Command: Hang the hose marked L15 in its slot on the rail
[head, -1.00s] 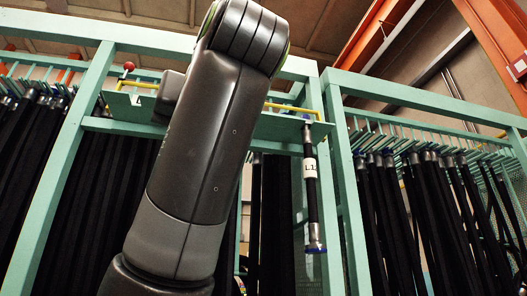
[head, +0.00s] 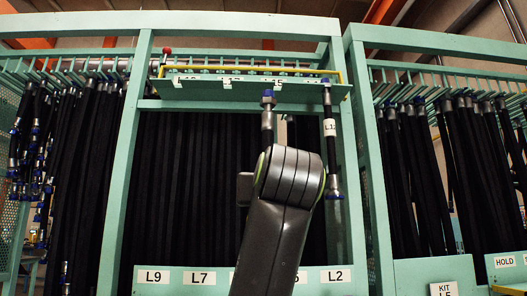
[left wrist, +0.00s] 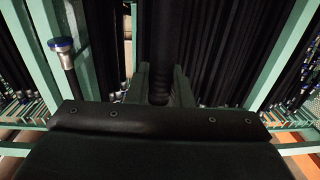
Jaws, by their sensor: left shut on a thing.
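A black hose with a blue-and-grey top fitting (head: 267,112) stands upright in front of the green slotted rail (head: 210,92), below a rail label that seems to read L15. I cannot tell whether its fitting is in a slot. Its own tag is hidden. My left arm covers its lower part and the gripper in the head view. In the left wrist view my left gripper (left wrist: 160,88) is shut on this black hose (left wrist: 160,45), which runs between the two fingers. My right gripper is not in view.
A shorter hose tagged about L12 (head: 330,150) hangs at the rail's right end, close beside; it also shows in the left wrist view (left wrist: 62,50). A green post (head: 125,160) stands left. Dense black hoses (head: 400,170) hang on the right rack.

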